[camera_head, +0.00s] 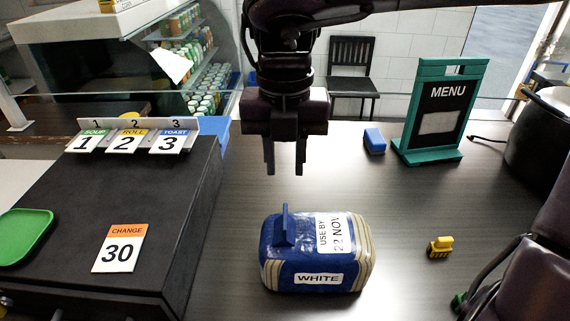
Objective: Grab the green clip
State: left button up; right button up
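A small green piece (458,302), likely the green clip, shows at the lower right of the head view. It is mostly hidden behind a dark body with a cable, so its shape cannot be told. My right gripper (285,160) hangs pointing down in the upper middle, above the table and beyond the bread bag. Its two fingers are apart with nothing between them. It is well to the left of the green piece and farther back. My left gripper is not in view.
A blue-wrapped bread bag (305,278) with an upright blue clip (284,228) lies mid-table. A yellow clip (440,247) and a blue clip (374,141) lie to its right. A green-framed menu board (410,142) stands behind; a black box (180,200) is left.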

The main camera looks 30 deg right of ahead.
aim_at(470, 300)
jog(key=k+j, duration=0.45)
jog(key=k, duration=0.15)
jog(key=k+j, duration=0.45)
jog(key=k, duration=0.15)
jog(key=k+j, duration=0.45)
jog(key=k, duration=0.15)
